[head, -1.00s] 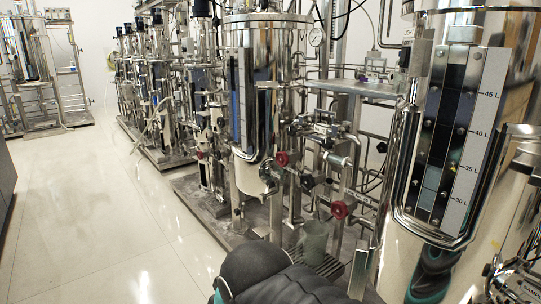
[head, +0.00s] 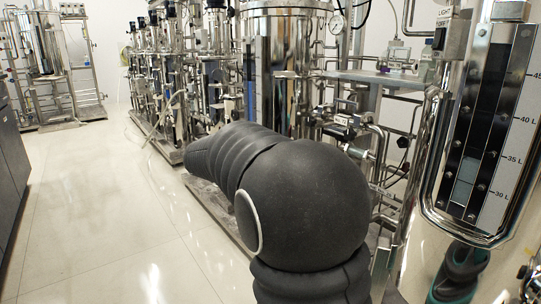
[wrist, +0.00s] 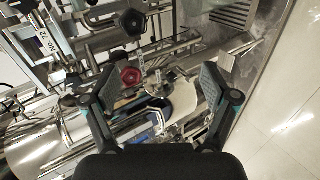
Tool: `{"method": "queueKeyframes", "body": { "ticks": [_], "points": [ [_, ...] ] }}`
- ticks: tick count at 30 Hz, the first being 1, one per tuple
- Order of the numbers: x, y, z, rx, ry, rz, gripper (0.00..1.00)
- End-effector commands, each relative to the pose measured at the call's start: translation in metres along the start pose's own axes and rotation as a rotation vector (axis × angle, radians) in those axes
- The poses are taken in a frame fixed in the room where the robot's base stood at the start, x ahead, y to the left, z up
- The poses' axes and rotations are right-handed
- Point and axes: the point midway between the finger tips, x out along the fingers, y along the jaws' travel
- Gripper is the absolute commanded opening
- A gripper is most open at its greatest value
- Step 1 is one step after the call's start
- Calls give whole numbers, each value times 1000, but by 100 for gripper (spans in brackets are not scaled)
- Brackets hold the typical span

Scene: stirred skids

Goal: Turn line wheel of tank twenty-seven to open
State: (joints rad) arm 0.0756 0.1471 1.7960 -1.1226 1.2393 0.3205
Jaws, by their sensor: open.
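In the wrist view my gripper (wrist: 162,82) is open, its two dark fingers spread wide over the skid's pipework with nothing held between them. A black hand wheel (wrist: 134,22) is farther up, beyond the fingertips. A label plate (wrist: 41,40), which seems to read No. 72, is at upper left. I cannot read any twenty-seven, so I cannot tell which wheel belongs to that tank. In the head view my black arm hides my gripper and the red wheels.
A large steel tank (head: 283,62) stands behind my arm. Another, with a litre scale (head: 506,135), is close on the right. Pipes and a steel shelf (head: 385,80) crowd between them. Pale floor (head: 95,215) is open at left. A pale rounded piece (wrist: 182,105) lies between the fingers' view.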

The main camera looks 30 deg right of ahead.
Motion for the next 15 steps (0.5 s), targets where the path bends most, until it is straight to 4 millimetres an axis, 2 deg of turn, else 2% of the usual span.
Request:
{"method": "queueKeyframes", "body": {
  "ticks": [1,3,9,15],
  "points": [
    [14,0,-18,-14,-11,59,86],
    [28,6,-41,-27,-20,145,86],
    [59,15,-98,-52,-21,366,86],
    [74,16,-130,-62,-10,494,86]
  ]
}}
